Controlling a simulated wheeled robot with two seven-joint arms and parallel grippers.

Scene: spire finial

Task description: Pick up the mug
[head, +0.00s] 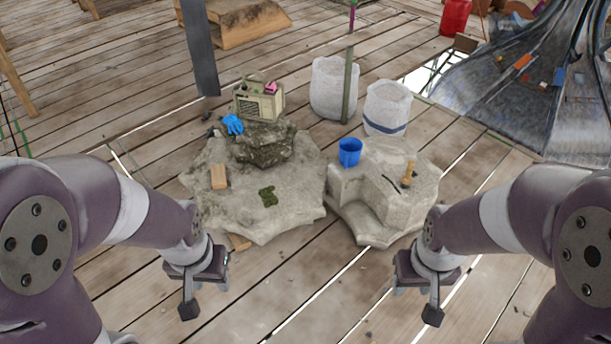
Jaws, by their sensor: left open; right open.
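A blue mug (349,152) stands upright on the upper part of the right stone block (375,180), near its back left edge. My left gripper (190,308) is open and empty, low at the left, in front of the left stone. My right gripper (433,312) is open and empty, low at the right, nearer to me than the right stone. Both grippers are well apart from the mug. I cannot make out the mug's handle.
A radio (259,102), a blue glove (232,124), a wooden block (218,177) and a dark green item (268,196) are on the left stone (240,215). A wooden-handled tool (408,174) lies right of the mug. White sacks (387,107) and a post (347,85) stand behind.

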